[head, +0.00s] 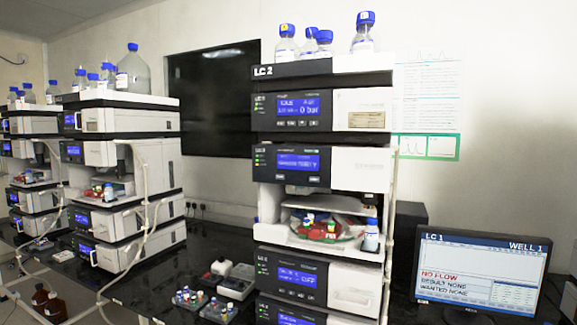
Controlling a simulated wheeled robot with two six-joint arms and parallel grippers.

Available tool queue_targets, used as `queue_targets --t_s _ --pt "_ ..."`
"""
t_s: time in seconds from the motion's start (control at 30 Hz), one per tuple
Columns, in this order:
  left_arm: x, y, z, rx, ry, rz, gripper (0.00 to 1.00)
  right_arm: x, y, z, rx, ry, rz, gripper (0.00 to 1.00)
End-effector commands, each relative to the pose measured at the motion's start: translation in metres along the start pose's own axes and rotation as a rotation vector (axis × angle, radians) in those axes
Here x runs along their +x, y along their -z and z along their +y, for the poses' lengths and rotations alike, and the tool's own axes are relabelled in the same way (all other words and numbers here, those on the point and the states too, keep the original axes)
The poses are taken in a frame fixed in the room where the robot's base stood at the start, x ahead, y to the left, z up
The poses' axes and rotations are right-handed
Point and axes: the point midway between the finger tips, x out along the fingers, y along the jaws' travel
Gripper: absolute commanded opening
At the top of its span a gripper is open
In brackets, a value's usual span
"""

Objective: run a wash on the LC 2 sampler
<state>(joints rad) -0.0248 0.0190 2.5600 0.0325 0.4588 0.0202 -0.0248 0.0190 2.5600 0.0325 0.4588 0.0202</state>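The LC 2 stack (278,71) stands upright in the middle of the head view, with its label on the top dark strip. Its upper module has a lit blue display (298,106) reading 0 bar, with buttons below. The module under it has another blue display (298,161) with small, unclear text and two buttons. Below that is an open bay (268,205) holding a round tray with red parts and several vials (331,228). A blue-capped vial (371,236) stands at the bay's right front. Neither of my grippers is in view.
A monitor (478,268) at right reads LC 1, WELL 1, NO FLOW, RESULT NONE, WANTED NONE. Other stacks (120,160) stand at left. Blue-capped bottles (362,40) top the LC 2 stack. Small vial racks (205,306) sit on the black bench left of it.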

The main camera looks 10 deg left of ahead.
Motion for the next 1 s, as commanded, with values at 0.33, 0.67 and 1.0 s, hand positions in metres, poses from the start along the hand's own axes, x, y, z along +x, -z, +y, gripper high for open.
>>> queue_targets --t_s 0.33,0.67,1.0 --pt "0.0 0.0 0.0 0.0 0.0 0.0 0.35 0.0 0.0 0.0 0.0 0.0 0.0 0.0" --pt "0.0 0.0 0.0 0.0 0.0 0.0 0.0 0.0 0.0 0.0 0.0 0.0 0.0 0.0" --pt "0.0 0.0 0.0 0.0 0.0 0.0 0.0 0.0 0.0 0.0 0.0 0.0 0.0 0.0"
